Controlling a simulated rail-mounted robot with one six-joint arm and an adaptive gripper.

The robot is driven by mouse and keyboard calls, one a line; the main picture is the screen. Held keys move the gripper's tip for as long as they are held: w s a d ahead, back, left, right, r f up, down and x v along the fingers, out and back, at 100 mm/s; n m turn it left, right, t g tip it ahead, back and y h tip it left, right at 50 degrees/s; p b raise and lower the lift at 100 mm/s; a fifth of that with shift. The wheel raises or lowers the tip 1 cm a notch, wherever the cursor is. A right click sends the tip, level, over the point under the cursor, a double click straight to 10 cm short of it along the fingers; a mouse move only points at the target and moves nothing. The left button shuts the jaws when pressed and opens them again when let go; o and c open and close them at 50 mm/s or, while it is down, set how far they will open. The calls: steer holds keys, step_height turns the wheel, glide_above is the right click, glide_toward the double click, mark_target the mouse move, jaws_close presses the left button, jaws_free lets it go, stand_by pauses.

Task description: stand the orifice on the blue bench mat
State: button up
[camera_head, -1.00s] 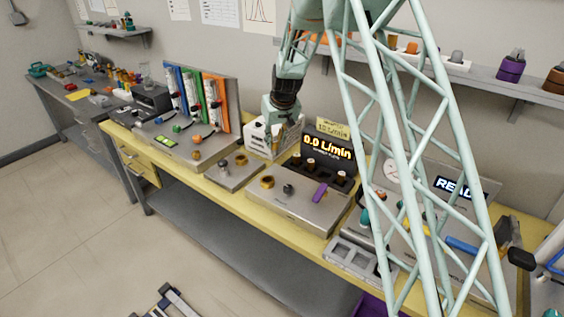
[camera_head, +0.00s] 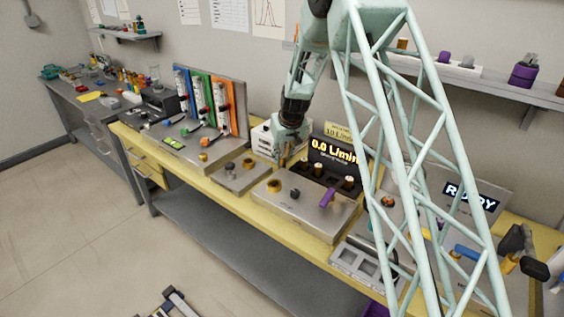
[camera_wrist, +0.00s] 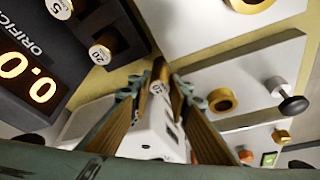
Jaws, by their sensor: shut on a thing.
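My gripper (camera_wrist: 160,74) is shut on a small brass orifice (camera_wrist: 157,89) with a pale numbered end, held between its fingertips in the wrist view. In the head view, my gripper (camera_head: 284,160) hangs low over the yellow bench, in front of the white box and left of the flow display; the orifice is too small to make out there. Other orifices stand in the dark rack in the wrist view, one marked 20 (camera_wrist: 101,53) and one marked 5 (camera_wrist: 58,7). I cannot make out the blue bench mat in either view.
The dark rack with the 0.0 L/min display (camera_head: 333,152) is close to my gripper. A white box (camera_head: 262,140) stands behind it. Metal plates with brass fittings (camera_head: 239,177) lie in front. Coloured flow tubes (camera_head: 203,98) stand at left. A dark side bench (camera_head: 80,83) beyond is cluttered.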

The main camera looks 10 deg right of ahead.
steer(key=shift+f, duration=0.9)
steer(key=shift+f, duration=0.15)
steer(key=o, duration=0.9)
steer(key=shift+r, duration=0.2)
steer(key=shift+s+r, duration=0.1)
steer(key=shift+r, duration=0.15)
steer(key=shift+p+v, duration=0.7)
steer(key=shift+v, duration=5)
steer(key=shift+r, duration=0.1)
